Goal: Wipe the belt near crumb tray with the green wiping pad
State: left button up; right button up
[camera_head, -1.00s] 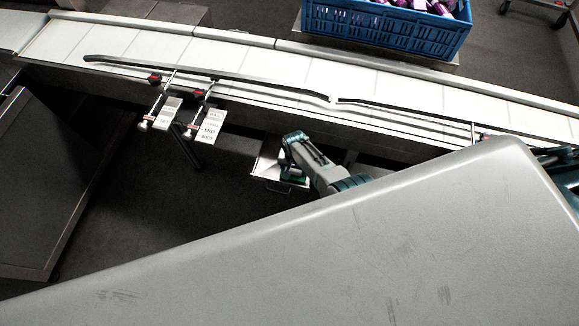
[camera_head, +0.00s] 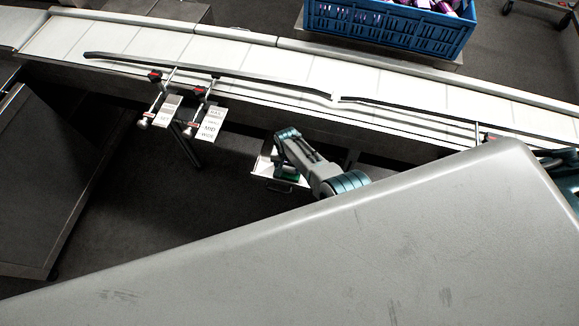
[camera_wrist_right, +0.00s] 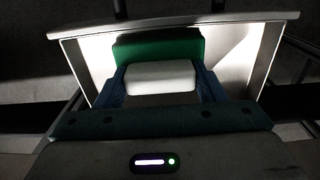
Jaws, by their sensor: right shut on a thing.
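The white conveyor belt (camera_head: 245,55) runs across the top of the head view. The crumb tray (camera_head: 264,165), a shallow white tray, hangs below the belt's near side; its pale wall also shows in the right wrist view (camera_wrist_right: 250,60). My right gripper (camera_wrist_right: 160,85) is over the tray and shut on the green wiping pad (camera_wrist_right: 150,47), which has a white block-like part between the fingers. In the head view the arm hides most of the pad; a bit of green shows below the gripper (camera_head: 283,172). My left gripper is in neither view.
Dark guide rails (camera_head: 210,72) run along the belt, with a gap between them. Clamps with red knobs and white label cards (camera_head: 212,122) hang on the near edge. A blue crate (camera_head: 390,27) of purple packs stands beyond the belt. A grey surface fills the front.

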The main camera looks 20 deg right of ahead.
jog(key=shift+a, duration=0.1)
jog(key=shift+w+a+f+b, duration=0.2)
jog(key=shift+w+a+b, duration=0.35)
jog(key=shift+a+b, duration=0.25)
jog(key=shift+w+a, duration=0.15)
jog(key=shift+a, duration=0.2)
jog(key=shift+w+a+b, duration=0.25)
jog(key=shift+a+b, duration=0.2)
jog(key=shift+b, duration=0.1)
jog(key=shift+w+a+r+b, duration=0.1)
jog(key=shift+w+a+b, duration=0.4)
jog(key=shift+a, duration=0.35)
